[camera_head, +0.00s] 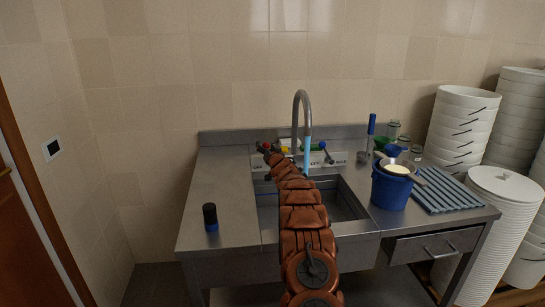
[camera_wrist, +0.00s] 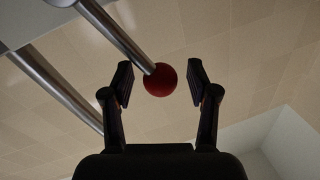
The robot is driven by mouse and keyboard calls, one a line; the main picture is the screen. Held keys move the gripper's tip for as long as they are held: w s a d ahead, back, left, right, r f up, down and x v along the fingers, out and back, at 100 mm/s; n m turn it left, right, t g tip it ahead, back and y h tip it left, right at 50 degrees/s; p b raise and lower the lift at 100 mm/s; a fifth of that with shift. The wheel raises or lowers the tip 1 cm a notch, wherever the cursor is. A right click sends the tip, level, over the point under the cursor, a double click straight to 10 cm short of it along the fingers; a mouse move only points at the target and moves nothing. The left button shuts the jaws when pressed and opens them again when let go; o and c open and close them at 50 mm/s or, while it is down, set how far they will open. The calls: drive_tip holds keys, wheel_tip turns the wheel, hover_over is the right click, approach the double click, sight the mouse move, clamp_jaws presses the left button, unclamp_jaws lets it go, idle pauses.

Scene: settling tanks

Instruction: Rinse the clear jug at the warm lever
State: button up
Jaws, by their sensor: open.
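My gripper (camera_wrist: 160,82) is open. In the wrist view its two fingers stand on either side of a red ball knob (camera_wrist: 160,80) on a metal rod, with gaps to both fingers. In the head view my arm reaches over the sink to the lever area, where a red knob (camera_head: 266,146) shows at the arm's far end. A lever with a dark blue knob (camera_head: 322,145) stands to the right. A bluish stream (camera_head: 307,155) falls from the curved spout (camera_head: 302,93). Its lower end is behind my arm. I cannot make out the clear jug for sure.
The sink (camera_head: 345,203) lies under my arm. A blue bucket (camera_head: 390,190) with a pan on top, a striped drying mat (camera_head: 447,190) and clear containers (camera_head: 393,130) stand on the right counter. Stacked white tubs are farther right. A dark cylinder (camera_head: 210,216) stands on the left counter.

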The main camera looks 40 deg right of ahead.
drive_tip(key=v, duration=1.1)
drive_tip(key=shift+s+a, duration=0.15)
drive_tip(key=shift+s, duration=0.05)
idle(0.4)
drive_tip(key=shift+f, duration=0.1)
